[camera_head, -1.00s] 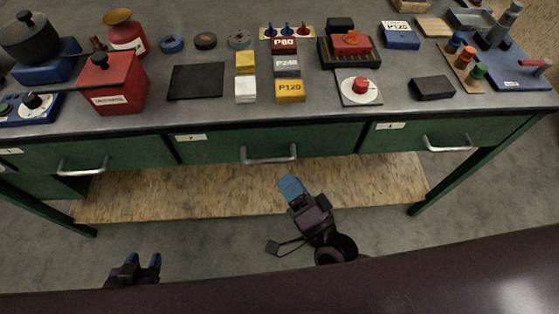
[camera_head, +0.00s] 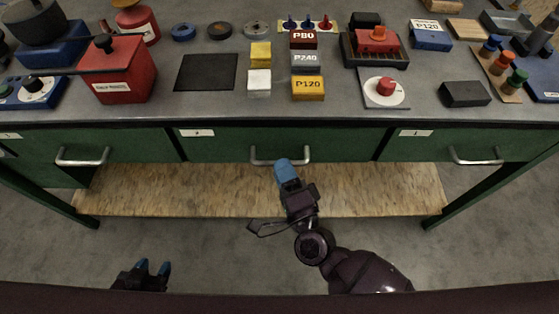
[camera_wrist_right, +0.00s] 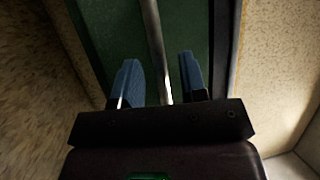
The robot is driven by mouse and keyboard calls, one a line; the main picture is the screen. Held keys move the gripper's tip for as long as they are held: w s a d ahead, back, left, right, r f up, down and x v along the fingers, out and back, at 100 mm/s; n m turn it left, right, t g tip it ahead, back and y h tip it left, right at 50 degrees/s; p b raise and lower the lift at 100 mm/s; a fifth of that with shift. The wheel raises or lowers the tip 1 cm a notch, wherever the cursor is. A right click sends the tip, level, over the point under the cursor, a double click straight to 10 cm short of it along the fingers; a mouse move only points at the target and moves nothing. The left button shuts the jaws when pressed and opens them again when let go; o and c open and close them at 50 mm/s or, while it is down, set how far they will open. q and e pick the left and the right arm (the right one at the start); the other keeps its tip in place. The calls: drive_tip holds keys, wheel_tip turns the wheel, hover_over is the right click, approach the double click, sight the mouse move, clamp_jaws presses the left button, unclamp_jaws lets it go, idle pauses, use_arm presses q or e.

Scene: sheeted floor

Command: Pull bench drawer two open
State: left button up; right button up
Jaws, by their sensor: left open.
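The middle green drawer (camera_head: 235,146) of the bench is shut, with a small white label whose digit is hard to read. Its silver bar handle (camera_head: 262,162) is partly hidden behind my right gripper (camera_head: 284,168). In the right wrist view the handle bar (camera_wrist_right: 155,45) runs between the two blue fingers of my right gripper (camera_wrist_right: 160,82), which stand apart with a gap on each side of the bar. My left gripper (camera_head: 153,268) is open and empty at the lower left, well away from the bench.
Shut drawers with bar handles flank it on the left (camera_head: 82,161) and right (camera_head: 475,159). A wooden lower shelf (camera_head: 380,190) lies below. The bench top (camera_head: 215,110) holds sanding blocks, a red box (camera_head: 117,75) and several other items. Floor in front is clear.

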drive_tip(key=shift+x, duration=1.1)
drive_tip(key=shift+c, duration=0.3)
clamp_jaws()
